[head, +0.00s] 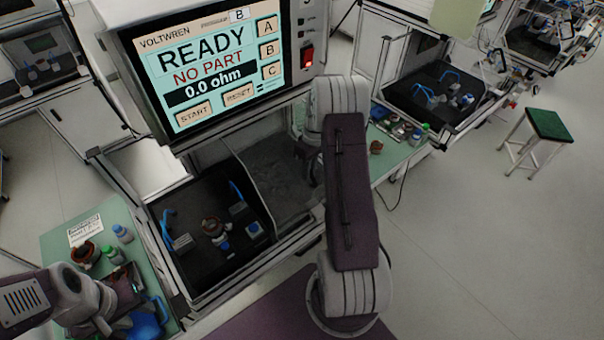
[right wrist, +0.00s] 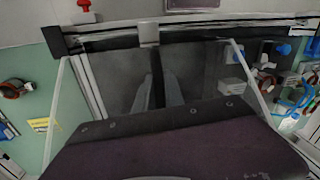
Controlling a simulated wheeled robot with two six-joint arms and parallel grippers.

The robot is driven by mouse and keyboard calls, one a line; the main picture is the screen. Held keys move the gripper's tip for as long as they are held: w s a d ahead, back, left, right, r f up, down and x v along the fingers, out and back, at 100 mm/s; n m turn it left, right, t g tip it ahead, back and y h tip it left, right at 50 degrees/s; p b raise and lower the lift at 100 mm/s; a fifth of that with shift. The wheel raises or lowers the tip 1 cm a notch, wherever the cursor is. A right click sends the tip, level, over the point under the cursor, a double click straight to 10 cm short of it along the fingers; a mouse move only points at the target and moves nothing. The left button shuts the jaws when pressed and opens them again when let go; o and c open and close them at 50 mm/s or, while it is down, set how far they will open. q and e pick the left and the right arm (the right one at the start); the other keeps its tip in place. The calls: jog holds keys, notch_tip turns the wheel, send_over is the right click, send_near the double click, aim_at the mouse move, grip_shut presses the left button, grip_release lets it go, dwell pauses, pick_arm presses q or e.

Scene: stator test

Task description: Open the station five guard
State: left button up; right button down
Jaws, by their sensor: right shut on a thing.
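The station with the large screen (head: 215,70) reads "READY", "NO PART" and "0.0 ohm". My right gripper (right wrist: 157,80) is shut on what looks like the guard's dark handle below that bracket; the exact contact is unclear. In the head view my right arm hides it. My left gripper (head: 128,295) is at lower left, its fingers unclear.
A green side table (head: 60,240) at left bears a sign, a copper ring, bottles and a blue item. Another green surface (head: 395,155) with small parts lies right of the bay. A green-topped stool (head: 548,124) stands on open floor. More stations stand behind.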

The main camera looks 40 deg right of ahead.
jog(key=shift+d, duration=0.4)
pick_arm(q)
jog(key=shift+d, duration=0.25)
jog(key=shift+a, duration=0.1)
pick_arm(e)
jog(key=shift+a, duration=0.1)
jog(key=c, duration=1.7)
grip_release()
jog(key=shift+s, duration=0.1)
